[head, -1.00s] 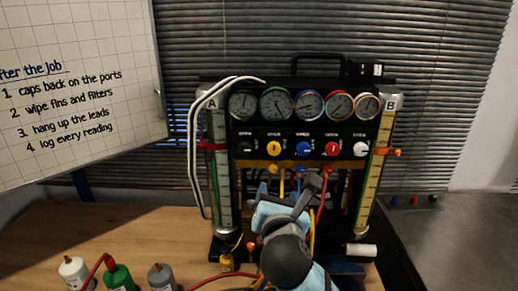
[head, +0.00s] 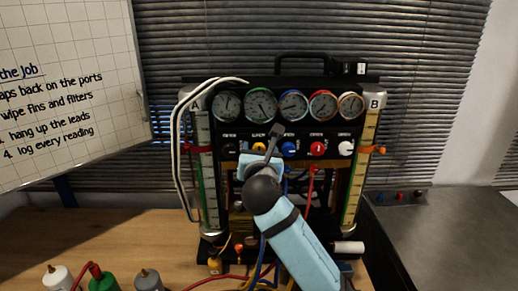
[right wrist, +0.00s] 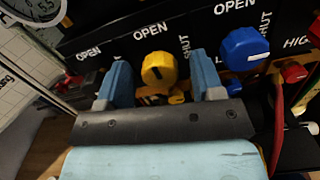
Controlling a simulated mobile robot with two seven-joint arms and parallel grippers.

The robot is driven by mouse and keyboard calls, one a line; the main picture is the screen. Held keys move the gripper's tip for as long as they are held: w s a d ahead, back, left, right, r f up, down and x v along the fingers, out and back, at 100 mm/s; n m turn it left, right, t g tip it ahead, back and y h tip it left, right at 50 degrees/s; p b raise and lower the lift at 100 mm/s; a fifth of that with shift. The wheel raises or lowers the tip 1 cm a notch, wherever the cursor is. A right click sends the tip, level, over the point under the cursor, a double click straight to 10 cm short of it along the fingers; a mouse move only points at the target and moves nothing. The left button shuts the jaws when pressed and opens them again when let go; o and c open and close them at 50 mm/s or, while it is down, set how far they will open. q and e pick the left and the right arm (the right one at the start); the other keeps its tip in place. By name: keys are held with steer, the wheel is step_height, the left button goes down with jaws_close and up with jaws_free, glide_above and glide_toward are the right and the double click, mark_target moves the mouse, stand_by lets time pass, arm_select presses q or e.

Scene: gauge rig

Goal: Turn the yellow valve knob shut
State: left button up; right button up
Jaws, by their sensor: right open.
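The yellow valve knob (right wrist: 159,69) is on the black panel in the right wrist view, with OPEN printed above it and SHUT to its upper right. A dark mark shows on its face. My right gripper (right wrist: 161,68) is open, with one blue-grey finger on each side of the knob. A gap shows between each finger and the knob in this view; how deep the fingers reach is unclear. In the head view my right gripper (head: 269,147) is in front of the knob row and mostly hides the yellow knob. My left gripper is not in view.
The blue knob (right wrist: 244,49) is close to the right finger. A red knob (head: 317,149) and a white knob (head: 345,148) are farther right. Gauges (head: 293,106) line the panel above. Hoses hang below, and bottles (head: 103,279) stand at the front left.

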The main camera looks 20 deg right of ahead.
steer(key=shift+w+d, duration=0.15)
steer(key=shift+w, duration=0.4)
steer(key=c, duration=0.9)
